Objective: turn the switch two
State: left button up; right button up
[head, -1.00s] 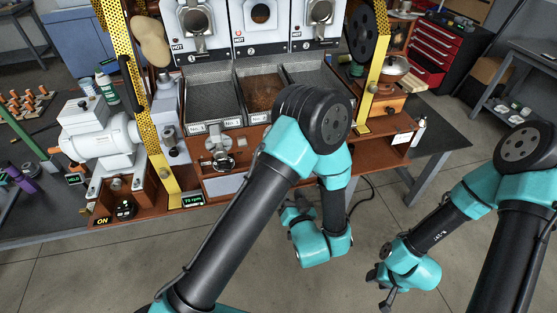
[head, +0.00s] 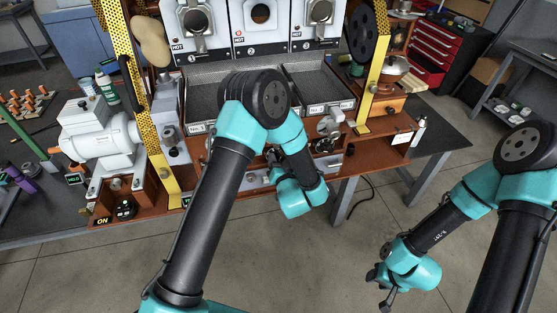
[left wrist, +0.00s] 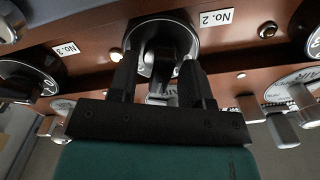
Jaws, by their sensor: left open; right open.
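In the head view my left forearm and wrist cover this knob and the left gripper. My right gripper (head: 380,287) is open and empty, low over the floor at the right, away from the machine.
The wrist view also shows a dial (left wrist: 28,78) beside the "No. 3" label, another dial at the right edge, and several metal levers below. A white roaster (head: 262,25) and wire-mesh trays (head: 320,80) stand behind my left arm. Yellow perforated posts (head: 373,85) flank them.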

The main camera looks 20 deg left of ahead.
pick_arm(q)
jog(key=shift+w+a, duration=0.1)
jog(key=shift+w, duration=0.05)
grip_shut()
dwell(0.4)
